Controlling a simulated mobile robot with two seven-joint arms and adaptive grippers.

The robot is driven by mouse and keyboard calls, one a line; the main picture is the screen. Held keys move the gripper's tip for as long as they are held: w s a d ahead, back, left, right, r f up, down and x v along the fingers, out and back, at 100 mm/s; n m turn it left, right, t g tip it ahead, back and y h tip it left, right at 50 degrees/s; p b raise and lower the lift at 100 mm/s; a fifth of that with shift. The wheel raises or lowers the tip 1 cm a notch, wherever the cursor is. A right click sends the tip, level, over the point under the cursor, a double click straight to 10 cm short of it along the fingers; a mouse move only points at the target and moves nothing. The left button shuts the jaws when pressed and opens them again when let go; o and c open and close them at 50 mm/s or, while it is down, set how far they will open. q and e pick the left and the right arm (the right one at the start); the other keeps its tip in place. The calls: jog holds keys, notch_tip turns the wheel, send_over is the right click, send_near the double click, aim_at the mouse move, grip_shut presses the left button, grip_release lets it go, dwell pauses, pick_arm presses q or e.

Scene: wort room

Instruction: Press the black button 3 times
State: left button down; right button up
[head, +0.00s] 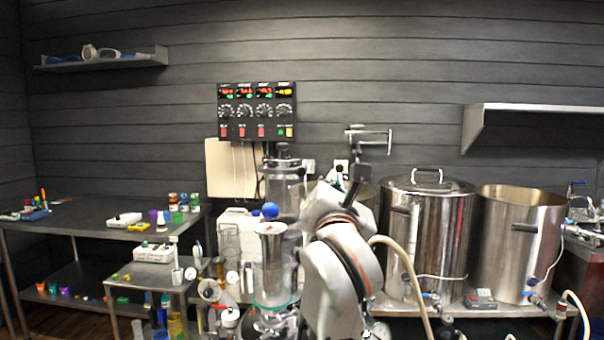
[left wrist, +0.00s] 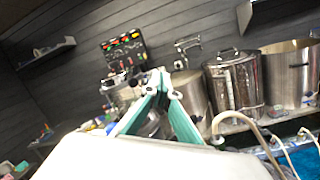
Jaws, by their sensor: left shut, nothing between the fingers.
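A dark control panel (head: 257,111) hangs on the back wall with displays, dials, and red, green and yellow switches. It also shows in the left wrist view (left wrist: 122,50). I cannot pick out a black button for certain in either view. My left gripper (head: 356,174) is raised in the middle of the head view, to the right of the panel and below it in the picture. In the left wrist view, its teal-edged fingers (left wrist: 160,76) meet at the tips with nothing between them. It appears apart from the panel. My right gripper is not in view.
Steel kettles (head: 427,235) and an open pot (head: 518,240) stand on the right bench. A glass vessel (head: 284,190) stands left of my arm. Side tables (head: 80,215) hold small containers. A wall shelf (head: 535,107) juts out at upper right.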

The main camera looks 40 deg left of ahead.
aim_at(300, 172)
pick_arm(q)
jog(key=shift+d+m+h, duration=0.7)
jog(key=shift+d+m, duration=0.05)
jog(key=shift+m, duration=0.15)
jog(key=shift+a, duration=0.1)
jog(key=w+a+b, duration=0.1)
jog(key=w+a, duration=0.1)
jog(key=a, duration=0.6)
jog(key=shift+a, duration=0.15)
jog(key=shift+w+a, duration=0.1)
jog(key=shift+w, duration=0.05)
dwell(1.0)
jog(key=shift+w+a, duration=0.1)
jog(key=shift+a, duration=0.25)
